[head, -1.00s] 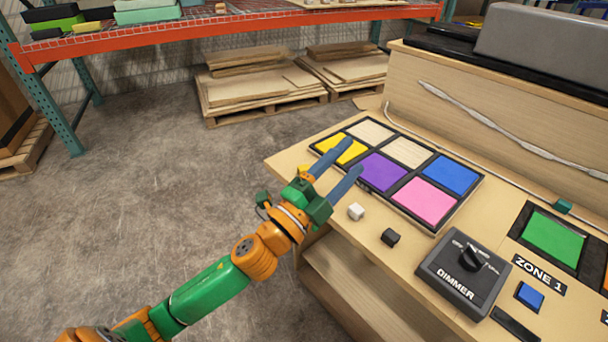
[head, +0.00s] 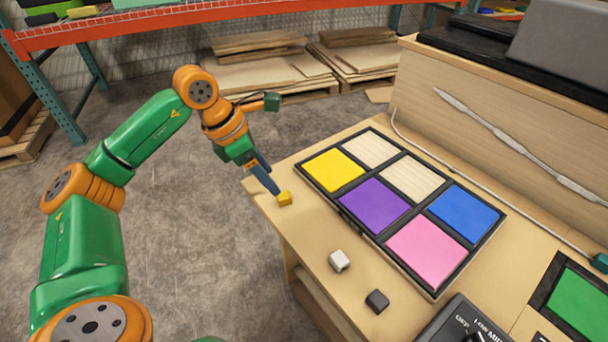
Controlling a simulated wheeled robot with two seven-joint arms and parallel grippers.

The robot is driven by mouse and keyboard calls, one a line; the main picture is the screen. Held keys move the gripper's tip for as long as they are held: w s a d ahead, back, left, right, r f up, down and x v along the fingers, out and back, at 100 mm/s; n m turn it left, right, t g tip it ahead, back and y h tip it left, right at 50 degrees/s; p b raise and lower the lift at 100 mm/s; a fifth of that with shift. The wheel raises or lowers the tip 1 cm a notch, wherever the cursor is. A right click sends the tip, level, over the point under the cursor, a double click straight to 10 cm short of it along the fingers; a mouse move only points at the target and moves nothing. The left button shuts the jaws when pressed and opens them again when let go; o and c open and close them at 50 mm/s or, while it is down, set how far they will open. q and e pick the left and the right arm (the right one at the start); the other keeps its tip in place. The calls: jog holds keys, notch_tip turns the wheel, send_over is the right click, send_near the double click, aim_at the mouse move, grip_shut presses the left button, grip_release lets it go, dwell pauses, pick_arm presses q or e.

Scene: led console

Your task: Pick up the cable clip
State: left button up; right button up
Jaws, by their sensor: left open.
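Three small blocky pieces that look like clips lie on the wooden console top: a yellow clip (head: 284,199) near the left corner, a white clip (head: 339,260), and a black clip (head: 377,301) nearer the front. I cannot tell which of them the task means. My left gripper (head: 269,184) points down at the console's left edge, its blue-grey fingers open. The fingertips are right beside the yellow clip, just to its upper left; I cannot tell whether they touch it. My right gripper is out of view.
A black-framed panel (head: 437,288) with yellow, purple, pink, blue and bare wood tiles lies right of the clips. A dimmer box (head: 453,325) is cut off at the bottom. A pale cable (head: 470,172) runs along the back. Bare wood lies between the clips and the front edge.

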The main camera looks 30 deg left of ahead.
aim_at(283, 196)
pick_arm(q)
jog(key=shift+w+f, duration=0.25)
jog(key=shift+f, duration=0.1)
jog(key=d+f, duration=0.1)
jog(key=f, duration=0.2)
jog(key=shift+s+d, duration=0.2)
jog(key=shift+d, duration=0.15)
jog(key=shift+w+x, duration=0.25)
jog(key=shift+x, duration=0.9)
jog(key=shift+w+a, duration=0.1)
jog(key=shift+r, duration=0.1)
jog(key=c, duration=0.4)
grip_shut()
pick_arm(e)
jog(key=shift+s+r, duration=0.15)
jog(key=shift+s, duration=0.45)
